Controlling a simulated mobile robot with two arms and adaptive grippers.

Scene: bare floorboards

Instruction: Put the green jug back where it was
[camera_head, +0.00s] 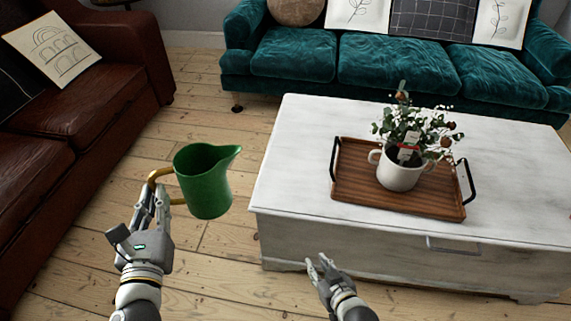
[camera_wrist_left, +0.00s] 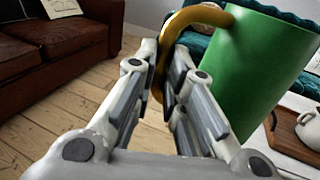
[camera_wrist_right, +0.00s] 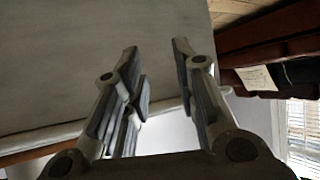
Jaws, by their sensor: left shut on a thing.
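The green jug (camera_head: 205,183) has a spout pointing right and a yellow handle on its left. It is held in the air over the floor, left of the white coffee table (camera_head: 300,130), and looks roughly upright. My left gripper (camera_head: 158,195) is shut on the jug's handle. In the left wrist view the jug (camera_wrist_left: 262,70) fills the upper right, and the gripper's fingers (camera_wrist_left: 165,75) close around the yellow handle. My right gripper (camera_head: 322,266) is in front of the table's near side. In the right wrist view its fingers (camera_wrist_right: 155,55) are apart with nothing between them.
A wooden tray (camera_head: 350,198) with black handles lies on the table and carries a white mug (camera_head: 398,175) holding a plant. The tabletop's left part is clear. A brown leather sofa (camera_head: 90,110) stands left and a teal sofa (camera_head: 390,65) behind the table.

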